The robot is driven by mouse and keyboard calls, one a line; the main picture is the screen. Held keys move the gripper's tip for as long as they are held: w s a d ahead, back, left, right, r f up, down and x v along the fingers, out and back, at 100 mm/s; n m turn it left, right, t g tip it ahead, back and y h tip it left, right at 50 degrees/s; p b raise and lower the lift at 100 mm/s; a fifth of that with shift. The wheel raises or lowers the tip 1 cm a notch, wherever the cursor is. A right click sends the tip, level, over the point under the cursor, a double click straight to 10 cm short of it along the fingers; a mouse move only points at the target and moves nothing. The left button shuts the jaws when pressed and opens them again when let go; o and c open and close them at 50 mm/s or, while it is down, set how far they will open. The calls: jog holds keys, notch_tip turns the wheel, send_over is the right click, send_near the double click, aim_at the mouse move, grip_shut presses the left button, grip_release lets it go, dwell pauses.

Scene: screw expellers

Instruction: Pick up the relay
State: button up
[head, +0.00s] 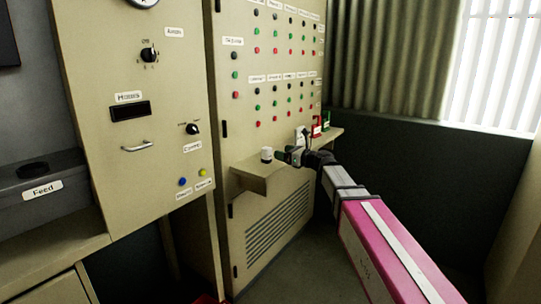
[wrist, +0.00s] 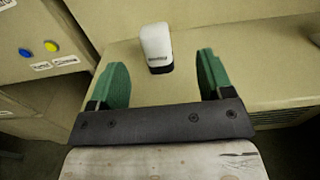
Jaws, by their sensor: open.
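The relay is probably the small white block with a dark base (head: 267,154) on the beige shelf (head: 262,181) of the control cabinet. It also shows in the wrist view (wrist: 156,44), with a small label low on its front. My gripper (head: 288,156) reaches in from the right, beside the relay. In the wrist view its two green fingers (wrist: 163,64) are spread wide and empty. The relay stands ahead, and its near end shows between the fingertips, left of centre. I see no contact.
The cabinet face (head: 285,60) with several red and green buttons rises behind the shelf. Red (head: 316,130) and green (head: 326,121) items stand at the shelf's right end, near a white object (head: 300,137). A panel with knobs (head: 140,100) is at left. The shelf around the relay is clear.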

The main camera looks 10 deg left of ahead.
aim_at(270, 151)
jog(key=x, duration=0.3)
jog(key=shift+d, duration=0.1)
jog(key=shift+s+x, duration=0.2)
jog(key=shift+x, duration=1.3)
jog(key=shift+s+x, duration=0.25)
jog(key=shift+x, duration=1.2)
jog(key=shift+f, duration=0.2)
jog(key=c, duration=1)
